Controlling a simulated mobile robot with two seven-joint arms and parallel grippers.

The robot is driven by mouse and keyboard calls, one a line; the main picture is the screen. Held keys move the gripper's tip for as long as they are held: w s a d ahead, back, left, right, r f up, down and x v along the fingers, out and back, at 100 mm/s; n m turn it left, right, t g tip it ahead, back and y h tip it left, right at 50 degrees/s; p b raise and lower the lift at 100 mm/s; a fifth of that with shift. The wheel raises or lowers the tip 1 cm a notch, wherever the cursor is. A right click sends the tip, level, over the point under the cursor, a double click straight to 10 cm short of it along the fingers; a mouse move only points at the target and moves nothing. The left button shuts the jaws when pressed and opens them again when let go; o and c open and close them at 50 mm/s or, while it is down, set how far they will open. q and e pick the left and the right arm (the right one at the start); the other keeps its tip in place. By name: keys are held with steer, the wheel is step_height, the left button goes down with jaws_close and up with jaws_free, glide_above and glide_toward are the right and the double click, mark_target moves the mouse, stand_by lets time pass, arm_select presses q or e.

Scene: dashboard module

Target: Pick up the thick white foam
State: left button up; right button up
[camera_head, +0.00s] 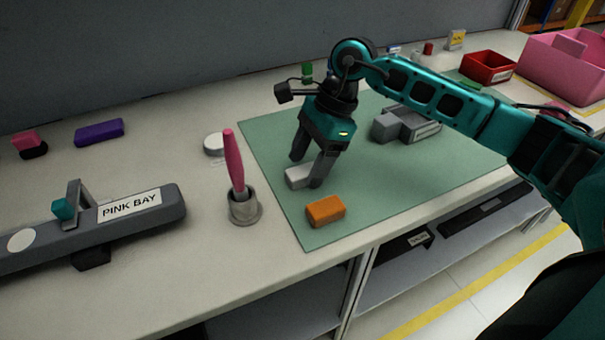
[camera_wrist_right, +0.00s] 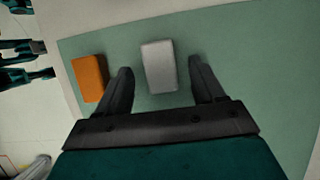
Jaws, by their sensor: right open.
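The thick white foam (camera_head: 297,176) is a pale block lying on the green mat. In the right wrist view the white foam (camera_wrist_right: 158,67) lies between the two fingers, with a gap on each side. My right gripper (camera_head: 307,170) is open and low over the mat at the foam, its fingers pointing down. In the head view a finger hides part of the foam's right end. In the right wrist view my right gripper (camera_wrist_right: 162,88) shows both dark fingers spread apart. My left gripper cannot be made out in the head view.
An orange block (camera_head: 325,210) lies close by on the green mat (camera_head: 270,150). A grey part (camera_head: 405,124) sits farther back. A pink tool stands in a grey cup (camera_head: 243,208) left of the mat. The labelled grey module (camera_head: 150,207) is at left.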

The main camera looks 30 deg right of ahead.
steer(key=shift+a+f, duration=0.3)
steer(key=shift+f, duration=0.35)
steer(key=c, duration=1.1)
